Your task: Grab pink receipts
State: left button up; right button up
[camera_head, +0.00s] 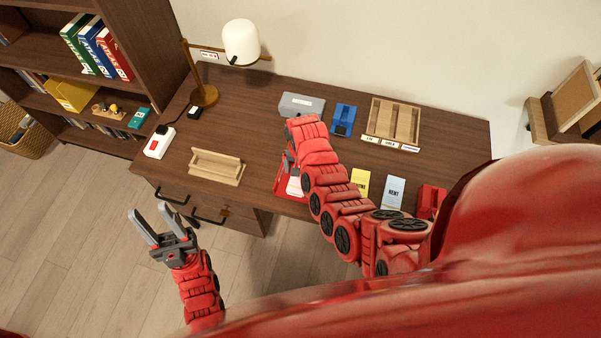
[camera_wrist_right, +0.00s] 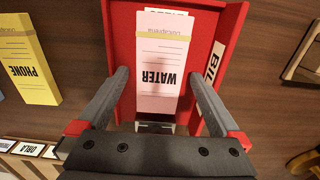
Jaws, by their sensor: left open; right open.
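The pink receipts (camera_wrist_right: 160,60) are a banded stack marked "WATER", lying in a red tray (camera_wrist_right: 232,25) whose partly visible label starts "BIL". In the head view the stack (camera_head: 295,187) and tray (camera_head: 283,193) are near the desk's front edge, partly hidden by my right arm. My right gripper (camera_wrist_right: 158,76) is open above the tray, its fingers either side of the near part of the stack. I cannot tell whether they touch it. My left gripper (camera_head: 149,212) is open and empty, in front of the desk at the left.
A yellow "PHONE" stack (camera_wrist_right: 30,60) lies beside the tray. A yellow packet (camera_head: 361,181), a pale blue "RENT" packet (camera_head: 393,192), a wooden holder (camera_head: 216,167), a lamp (camera_head: 241,42), a grey box (camera_head: 301,104) and a wooden sorter (camera_head: 393,122) stand on the desk.

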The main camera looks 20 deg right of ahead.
jog(key=shift+f, duration=0.55)
jog(key=c, duration=1.3)
jog(key=shift+r, duration=0.1)
